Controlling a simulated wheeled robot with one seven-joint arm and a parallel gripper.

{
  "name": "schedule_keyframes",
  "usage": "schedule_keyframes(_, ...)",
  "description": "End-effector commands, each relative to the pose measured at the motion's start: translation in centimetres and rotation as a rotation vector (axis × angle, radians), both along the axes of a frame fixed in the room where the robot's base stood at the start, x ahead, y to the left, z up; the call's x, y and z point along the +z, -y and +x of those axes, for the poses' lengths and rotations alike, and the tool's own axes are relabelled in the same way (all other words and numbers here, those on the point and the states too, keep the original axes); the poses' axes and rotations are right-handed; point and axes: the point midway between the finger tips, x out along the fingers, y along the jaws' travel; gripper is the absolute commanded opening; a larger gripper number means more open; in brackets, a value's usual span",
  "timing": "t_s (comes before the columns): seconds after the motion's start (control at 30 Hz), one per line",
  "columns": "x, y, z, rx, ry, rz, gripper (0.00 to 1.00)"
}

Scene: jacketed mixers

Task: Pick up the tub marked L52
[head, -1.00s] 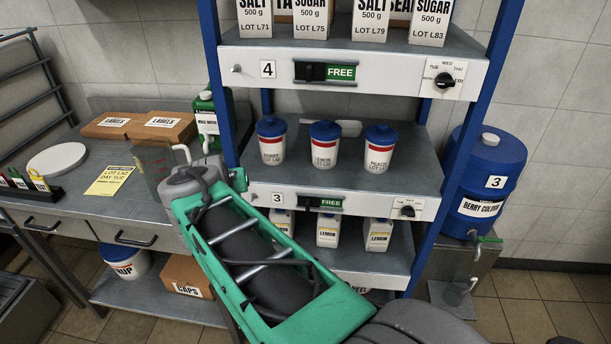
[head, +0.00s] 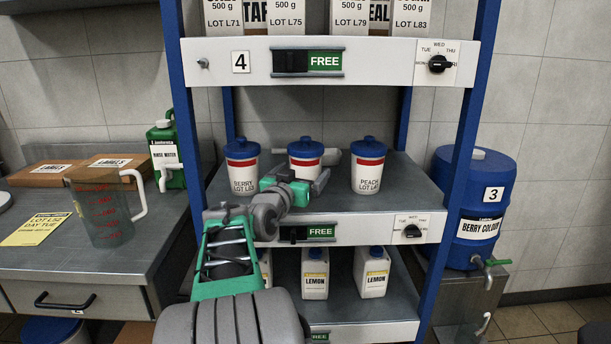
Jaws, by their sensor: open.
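Three white tubs with blue lids and red bands stand in a row on the middle shelf (head: 408,190). The left tub (head: 242,172) reads BERRY and a lot number that looks like L52. The middle tub (head: 305,158) is partly hidden behind my gripper. The right tub (head: 368,170) reads PEACH; its lot number is too small to be sure of. My gripper (head: 316,182) is in front of the middle tub, right of the berry tub, with its jaws open and nothing seen in them. I cannot tell whether it touches the middle tub.
A yellow card (head: 36,229) on the left bench reads LOT L52, DAY TUE. A clear jug (head: 105,210) stands beside it. Blue posts (head: 455,150) flank the shelf. White lemon bottles (head: 315,275) stand below; a blue drum (head: 478,210) is at the right.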

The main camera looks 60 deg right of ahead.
Motion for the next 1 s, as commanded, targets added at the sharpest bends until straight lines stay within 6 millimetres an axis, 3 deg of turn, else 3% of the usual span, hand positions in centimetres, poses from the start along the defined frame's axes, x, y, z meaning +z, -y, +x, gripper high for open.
schedule_keyframes(0.27,0.02,0.73,-0.04,-0.001,0.001,0.000,0.95)
schedule_keyframes(1.0,0.00,0.70,-0.07,-0.001,0.001,0.001,0.35)
